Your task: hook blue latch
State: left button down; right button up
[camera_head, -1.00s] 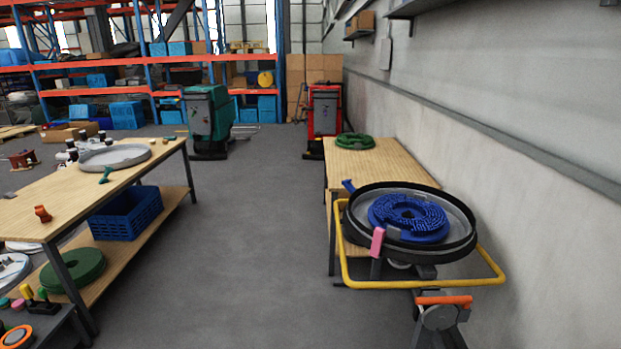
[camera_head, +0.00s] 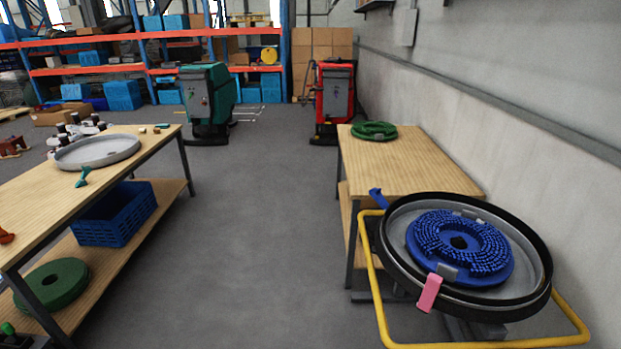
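The blue latch (camera_head: 377,198) sticks up and outward at the left side of a round black-rimmed housing (camera_head: 545,258) at the right. It looks tilted away from the rim; whether it touches the rim is too small to tell. A blue bristle brush disc (camera_head: 490,262) lies inside the housing, with grey clips at its edge. A pink latch (camera_head: 429,293) lies over the front rim of the housing. Neither of my grippers shows in the head view.
A yellow tube frame (camera_head: 377,300) surrounds the housing. Behind it a wooden table (camera_head: 410,165) bears a green disc (camera_head: 374,131). At the left a wooden table (camera_head: 130,165) holds a grey round tray (camera_head: 97,152), with a blue crate (camera_head: 115,215) on its shelf. The floor between is open.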

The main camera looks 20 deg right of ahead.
aim_at(375, 193)
jog(key=u, duration=0.1)
jog(key=i, duration=1.55)
jog(key=z, duration=0.85)
jog(key=i, duration=1)
jog(key=z, duration=1.4)
jog(key=i, duration=0.3)
jog(key=u, duration=1.35)
jog(key=i, duration=4.1)
